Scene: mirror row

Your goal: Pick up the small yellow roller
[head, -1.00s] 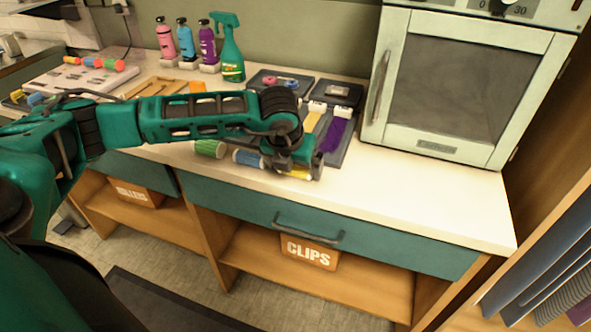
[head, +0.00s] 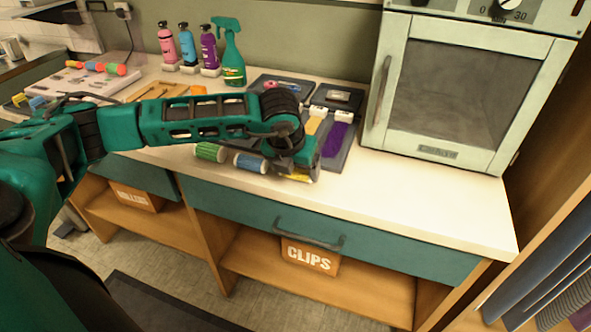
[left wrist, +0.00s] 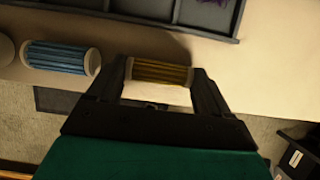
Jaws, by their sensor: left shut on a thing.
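The small yellow roller (head: 297,178) lies at the front of the white counter, partly hidden by my left gripper (head: 305,172). In the left wrist view the yellow roller (left wrist: 160,72) sits between the two dark fingers of my left gripper (left wrist: 160,80), one finger at each end. That gripper is shut on it. I cannot tell whether the roller is clear of the counter. My right gripper is not in view.
A blue roller (head: 251,162) and a green roller (head: 210,152) lie left of the yellow one. Dark trays (head: 352,137) with brushes stand behind. An oven (head: 440,90) stands at right. The counter front (head: 400,205) is clear.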

